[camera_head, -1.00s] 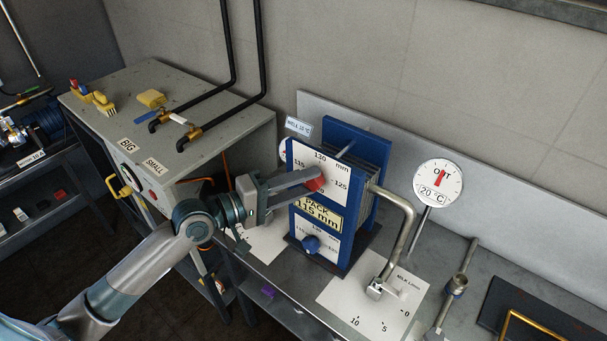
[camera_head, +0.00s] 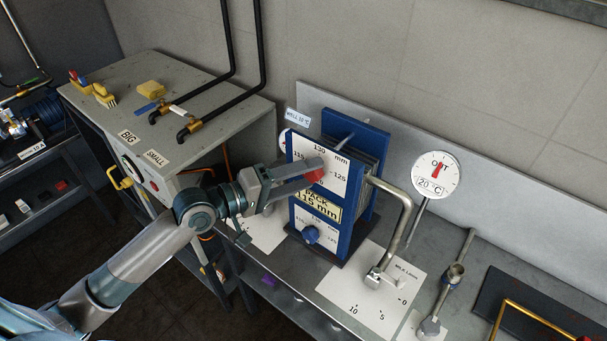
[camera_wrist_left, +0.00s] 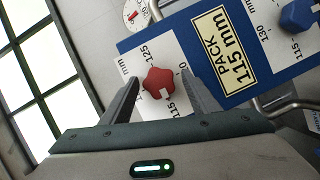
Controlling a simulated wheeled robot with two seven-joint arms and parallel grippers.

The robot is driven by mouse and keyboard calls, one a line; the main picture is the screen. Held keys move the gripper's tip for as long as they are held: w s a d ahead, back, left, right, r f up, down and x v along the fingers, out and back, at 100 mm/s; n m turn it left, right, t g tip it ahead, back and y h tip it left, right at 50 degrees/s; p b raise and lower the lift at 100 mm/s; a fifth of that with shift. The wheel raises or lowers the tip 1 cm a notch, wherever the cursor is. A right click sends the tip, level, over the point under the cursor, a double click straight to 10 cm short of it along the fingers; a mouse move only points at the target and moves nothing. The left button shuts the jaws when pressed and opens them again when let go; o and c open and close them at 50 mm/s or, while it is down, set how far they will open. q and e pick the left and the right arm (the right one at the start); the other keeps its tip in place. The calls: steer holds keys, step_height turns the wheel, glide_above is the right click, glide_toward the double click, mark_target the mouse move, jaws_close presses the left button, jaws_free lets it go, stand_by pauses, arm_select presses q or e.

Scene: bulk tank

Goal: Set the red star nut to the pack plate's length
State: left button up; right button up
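The red star nut (camera_head: 314,175) sits on the upper white dial (camera_head: 325,158) of the blue plate pack. My left gripper (camera_head: 309,182) reaches it from the left. In the left wrist view the star nut (camera_wrist_left: 158,82) lies between my left fingertips (camera_wrist_left: 162,84), with a gap on each side, so the gripper is open. A white mark on the nut is turned towards the 115 side of the dial. The pack plate (camera_head: 320,206) below reads "PACK 115 mm"; this label also shows in the wrist view (camera_wrist_left: 223,50). My right gripper is out of view.
A blue knob (camera_head: 311,235) sits on the lower dial under the label. A bent metal pipe (camera_head: 408,212) stands right of the pack, over a white scale sheet (camera_head: 345,300). A grey cabinet (camera_head: 215,135) stands left. A round temperature dial (camera_head: 436,176) is behind right.

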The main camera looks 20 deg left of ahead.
arm_select(q)
steer(key=shift+a, duration=0.1)
steer(key=shift+s+a+b, duration=0.3)
steer(key=b+v, duration=0.7)
steer(key=v, duration=0.9)
steer(key=shift+s, duration=0.25)
steer(key=shift+r, duration=0.15)
stand_by(0.4)
